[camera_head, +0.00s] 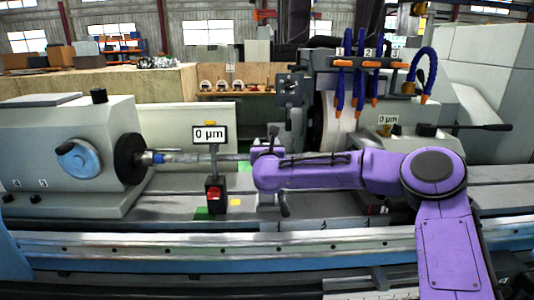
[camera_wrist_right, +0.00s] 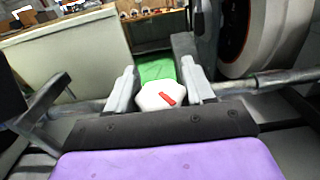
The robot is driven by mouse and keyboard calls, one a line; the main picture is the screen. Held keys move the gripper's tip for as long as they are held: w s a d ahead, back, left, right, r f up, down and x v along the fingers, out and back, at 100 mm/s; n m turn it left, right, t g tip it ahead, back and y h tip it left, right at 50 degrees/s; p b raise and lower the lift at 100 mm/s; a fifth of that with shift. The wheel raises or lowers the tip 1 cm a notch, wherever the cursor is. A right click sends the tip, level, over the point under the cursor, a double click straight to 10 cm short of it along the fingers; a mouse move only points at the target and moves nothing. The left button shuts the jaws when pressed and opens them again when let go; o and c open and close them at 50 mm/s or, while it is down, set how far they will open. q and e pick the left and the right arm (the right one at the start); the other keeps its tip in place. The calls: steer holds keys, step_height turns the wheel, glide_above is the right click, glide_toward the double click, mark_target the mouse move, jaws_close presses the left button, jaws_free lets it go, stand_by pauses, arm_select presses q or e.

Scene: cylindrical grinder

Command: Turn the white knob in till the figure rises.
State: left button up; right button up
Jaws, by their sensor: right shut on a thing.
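The white knob (camera_wrist_right: 151,99) has a red mark on its face and shows in the right wrist view between the two grey fingers. My right gripper (camera_wrist_right: 160,88) is shut on the knob. In the head view my purple right arm reaches in from the right, and its wrist hides the knob. A small display (camera_head: 210,134) left of my right wrist reads 0 µm. A second display (camera_head: 388,120) at the right also reads 0 µm. My left gripper is not in view.
The workhead with a blue round cover (camera_head: 78,160) stands at the left. A long shaft (camera_head: 195,157) runs from it towards my right wrist. Blue coolant hoses (camera_head: 339,86) hang above my right arm.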

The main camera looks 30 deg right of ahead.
steer(key=m+g+h+b, duration=0.2)
steer(key=shift+d+f+h+b, duration=0.1)
steer(key=shift+f+h+b, duration=0.2)
steer(key=shift+b, duration=0.05)
steer(key=shift+s+d+r+m+g+h+b, duration=0.1)
steer(key=shift+m+g+h+b, duration=0.35)
steer(key=shift+s+r+m+g+h+b, duration=0.1)
steer(key=shift+m+g+h+b, duration=0.3)
steer(key=shift+m+g+h, duration=0.05)
steer(key=o, duration=1)
steer(key=shift+d, duration=0.1)
steer(key=shift+s, duration=0.1)
steer(key=b+v, duration=0.4)
steer(key=v, duration=0.6)
steer(key=shift+a, duration=0.2)
